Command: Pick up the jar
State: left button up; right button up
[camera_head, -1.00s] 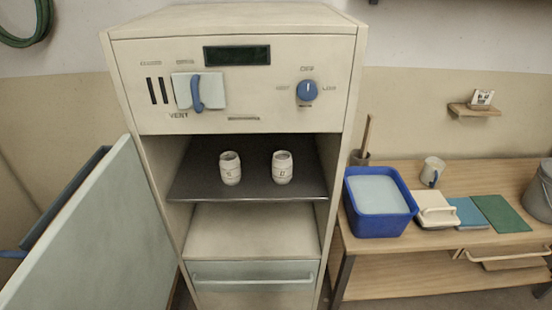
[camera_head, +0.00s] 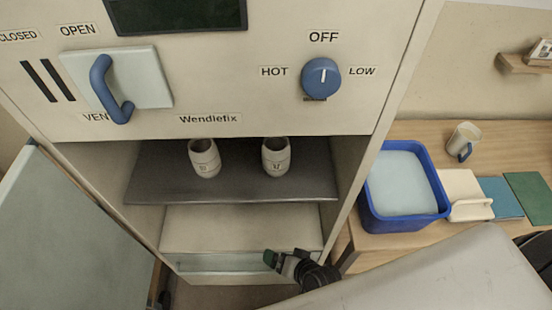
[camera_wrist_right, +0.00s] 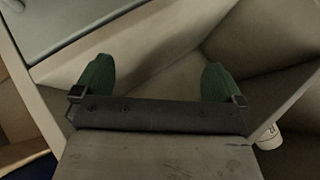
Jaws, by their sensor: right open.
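Two small pale jars stand upright on the dark shelf (camera_head: 235,189) inside the cabinet: a left jar (camera_head: 204,158) and a right jar (camera_head: 276,157). Each has a small dark mark on its front. My right gripper (camera_head: 284,259) is open and empty, low in front of the cabinet, below the shelf and apart from both jars. In the right wrist view its two green fingers (camera_wrist_right: 157,78) are spread wide with nothing between them. Part of a white jar (camera_wrist_right: 268,139) shows at the lower right there; I cannot tell which one. My left gripper is not in view.
The cabinet's door (camera_head: 75,235) stands open at the left. A control panel with a blue vent handle (camera_head: 110,90) and a blue knob (camera_head: 321,77) overhangs the shelf. A blue bucket (camera_head: 403,190) and a mug (camera_head: 463,141) stand on the bench at the right.

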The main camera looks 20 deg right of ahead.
jog(key=w+a+r+m+t+y, duration=0.1)
jog(key=w+r+m+t, duration=0.2)
jog(key=r+m, duration=0.35)
jog(key=w+a+r+m+t, duration=0.2)
jog(key=r+m+t, duration=0.1)
jog(key=r, duration=0.7)
jog(key=w+a+r+m+t+y, duration=0.1)
jog(key=w+r+m+t, duration=0.2)
jog(key=r+m, duration=0.35)
jog(key=m+h, duration=1.1)
jog(key=m, duration=0.6)
send_near(278, 162)
jog(key=w, duration=0.3)
jog(key=shift+w+d+r+m+b, duration=0.3)
jog(key=shift+d+m, duration=0.1)
jog(key=shift+m, duration=0.1)
jog(key=x, duration=0.3)
jog(key=p+x, duration=0.1)
jog(key=shift+w+d+f, duration=0.15)
jog(key=shift+w+f, duration=0.1)
jog(key=x, duration=0.1)
jog(key=p+x, duration=0.1)
jog(key=x, duration=0.1)
jog(key=f+x, duration=0.1)
jog(key=shift+w+r+p, duration=0.1)
jog(key=shift+w+p, duration=0.2)
jog(key=shift+w, duration=0.35)
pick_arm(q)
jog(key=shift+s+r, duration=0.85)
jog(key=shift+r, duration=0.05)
